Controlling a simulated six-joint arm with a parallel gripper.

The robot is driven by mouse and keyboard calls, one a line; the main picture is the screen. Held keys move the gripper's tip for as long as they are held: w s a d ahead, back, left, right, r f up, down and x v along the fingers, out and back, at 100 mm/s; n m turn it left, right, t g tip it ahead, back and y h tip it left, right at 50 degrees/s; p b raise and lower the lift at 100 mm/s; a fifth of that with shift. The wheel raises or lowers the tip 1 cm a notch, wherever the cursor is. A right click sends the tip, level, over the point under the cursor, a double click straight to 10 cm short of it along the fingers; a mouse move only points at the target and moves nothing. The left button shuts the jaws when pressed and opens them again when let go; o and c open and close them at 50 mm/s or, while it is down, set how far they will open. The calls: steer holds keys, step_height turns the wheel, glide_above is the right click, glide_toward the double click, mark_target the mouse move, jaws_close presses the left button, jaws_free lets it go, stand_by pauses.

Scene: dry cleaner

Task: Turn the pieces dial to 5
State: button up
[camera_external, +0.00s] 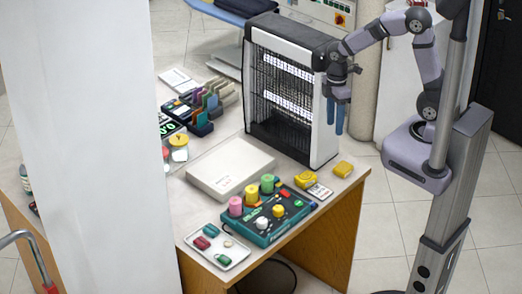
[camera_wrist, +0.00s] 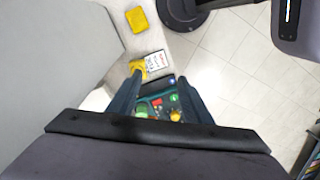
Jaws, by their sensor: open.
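A teal control box (camera_external: 262,238) lies near the front edge of the counter. It has a white knob (camera_external: 262,222) and a yellow knob (camera_external: 278,210) on its face, with pink and green cylinders along its back. I cannot tell which knob is the pieces dial, and its markings are too small to read. In the wrist view part of the box (camera_wrist: 152,111) shows between my fingers, with the rest hidden. My gripper (camera_external: 335,132) is open and empty, fingers pointing down, above and behind the box, beside the black-and-white unit. It also shows in the wrist view (camera_wrist: 162,88).
The tall black-and-white unit (camera_external: 325,140) stands close to the left of my gripper. Yellow items (camera_external: 343,168) and a small card (camera_external: 319,191) lie behind the box. A white tray (camera_external: 222,264) and a flat white box (camera_external: 222,180) are nearby. A pale column blocks the left.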

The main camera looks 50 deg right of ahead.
steer(key=w+a+f+n+b, duration=0.1)
steer(key=a+f+n+b, duration=0.25)
steer(key=a+n, duration=0.35)
steer(key=w+a+f+n+b, duration=0.2)
steer(key=a+f+n, duration=0.25)
steer(key=a, duration=0.35)
steer(key=n+b, duration=0.3)
steer(key=n, duration=0.7)
glide_above(279, 208)
steer(key=shift+t, duration=0.4)
step_height(279, 208, down, 5)
steer(key=shift+d+r, duration=0.1)
steer(key=shift+r, duration=0.1)
steer(key=shift+f+p, duration=0.9)
steer(key=shift+f, duration=2.7)
steer(key=c, duration=1.1)
